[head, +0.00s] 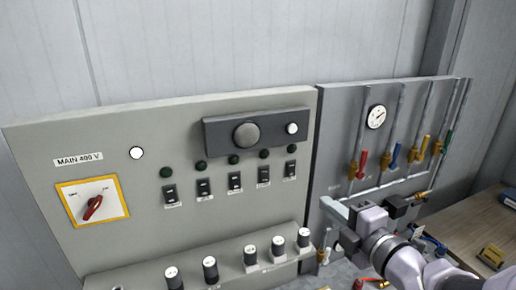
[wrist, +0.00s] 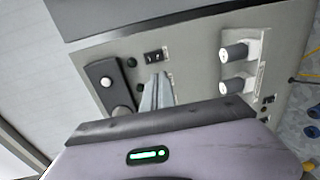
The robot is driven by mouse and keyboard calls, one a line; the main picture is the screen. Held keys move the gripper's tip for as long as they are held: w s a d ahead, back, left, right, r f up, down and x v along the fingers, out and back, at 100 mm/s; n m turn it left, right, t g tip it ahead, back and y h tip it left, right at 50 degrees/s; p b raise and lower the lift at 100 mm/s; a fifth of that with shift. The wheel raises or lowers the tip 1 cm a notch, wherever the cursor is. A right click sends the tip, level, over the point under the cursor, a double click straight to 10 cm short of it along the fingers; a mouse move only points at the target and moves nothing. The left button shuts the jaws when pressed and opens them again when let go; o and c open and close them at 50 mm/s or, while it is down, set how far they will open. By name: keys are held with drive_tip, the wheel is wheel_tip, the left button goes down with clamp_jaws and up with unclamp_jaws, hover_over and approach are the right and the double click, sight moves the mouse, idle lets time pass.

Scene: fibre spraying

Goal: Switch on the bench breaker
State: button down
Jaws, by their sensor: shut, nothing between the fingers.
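A row of several black rocker switches sits on the grey control panel (head: 120,235): far left (head: 171,195), second (head: 204,188), middle (head: 235,181), fourth (head: 264,175) and far right (head: 290,170). Their labels are too small to read, so I cannot tell which is the bench breaker. A dark green, unlit-looking lamp sits above each. My gripper (head: 328,205) is shut and empty, in front of the panels, right of and below the far-right rocker. In the wrist view its fingers (wrist: 157,80) point at the panel; one rocker (wrist: 152,55) shows beyond them. Contact is not visible.
A red rotary handle (head: 92,208) sits on a yellow-edged plate marked MAIN 400 V, beside a white lamp (head: 136,153). Several black-and-white knobs (head: 250,255) stand out on the lower ledge. The right panel carries a gauge (head: 376,116), pipes and coloured valve handles (head: 394,155).

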sight(292, 176)
drive_tip(key=p+x, duration=0.1)
drive_tip(key=x, duration=1.2)
drive_tip(key=shift+w+a, duration=0.1)
drive_tip(key=shift+w, duration=0.1)
drive_tip(key=shift+w+f, duration=0.1)
drive_tip(key=shift+w, duration=0.15)
